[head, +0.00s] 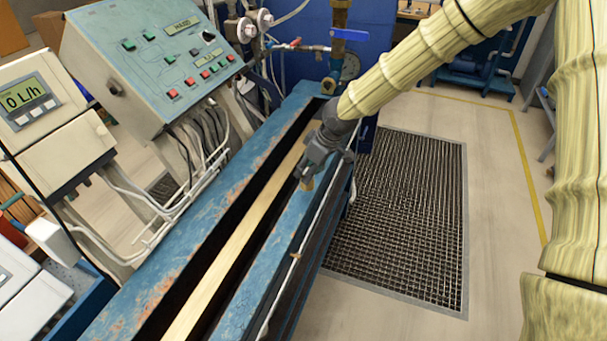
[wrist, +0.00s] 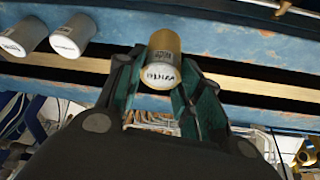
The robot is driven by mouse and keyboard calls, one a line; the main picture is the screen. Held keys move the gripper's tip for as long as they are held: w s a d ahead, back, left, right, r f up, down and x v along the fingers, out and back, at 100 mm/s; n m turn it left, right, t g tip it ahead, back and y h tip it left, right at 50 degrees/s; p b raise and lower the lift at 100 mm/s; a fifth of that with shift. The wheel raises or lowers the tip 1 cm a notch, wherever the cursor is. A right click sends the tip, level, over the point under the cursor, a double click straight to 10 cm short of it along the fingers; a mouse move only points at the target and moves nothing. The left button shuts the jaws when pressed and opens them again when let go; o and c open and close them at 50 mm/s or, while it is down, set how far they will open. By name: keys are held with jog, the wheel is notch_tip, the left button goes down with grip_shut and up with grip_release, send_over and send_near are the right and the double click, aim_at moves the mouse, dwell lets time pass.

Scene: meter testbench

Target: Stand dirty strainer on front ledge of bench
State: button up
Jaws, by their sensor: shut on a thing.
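My gripper (head: 307,176) is shut on a brass-coloured cylinder, the strainer (wrist: 164,58), with a pale end that bears dark writing. In the wrist view the strainer sits between the two fingertips, its pale end facing the camera. In the head view only a small brass part of it shows below the fingers, over the front blue ledge (head: 262,250) of the bench. I cannot tell whether it touches the ledge. I cannot read the writing or tell whether the strainer is dirty.
Two similar cylinders with pale labelled ends, one (wrist: 72,36) nearer and one (wrist: 22,40) farther left, show in the wrist view. A pale strip (head: 230,262) runs along the bench's dark channel. A control panel (head: 160,60) stands left; a floor grate (head: 400,220) lies right.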

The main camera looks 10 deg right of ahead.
aim_at(306, 172)
jog(key=shift+w+a, duration=0.2)
jog(key=shift+a, duration=0.05)
jog(key=shift+p+x, duration=1.05)
jog(key=shift+x, duration=0.4)
jog(key=shift+s+f, duration=0.2)
jog(key=shift+f, duration=0.25)
jog(key=o, duration=1.1)
jog(key=shift+f, duration=0.15)
jog(key=shift+b+v, duration=1.35)
jog(key=shift+v, duration=4.8)
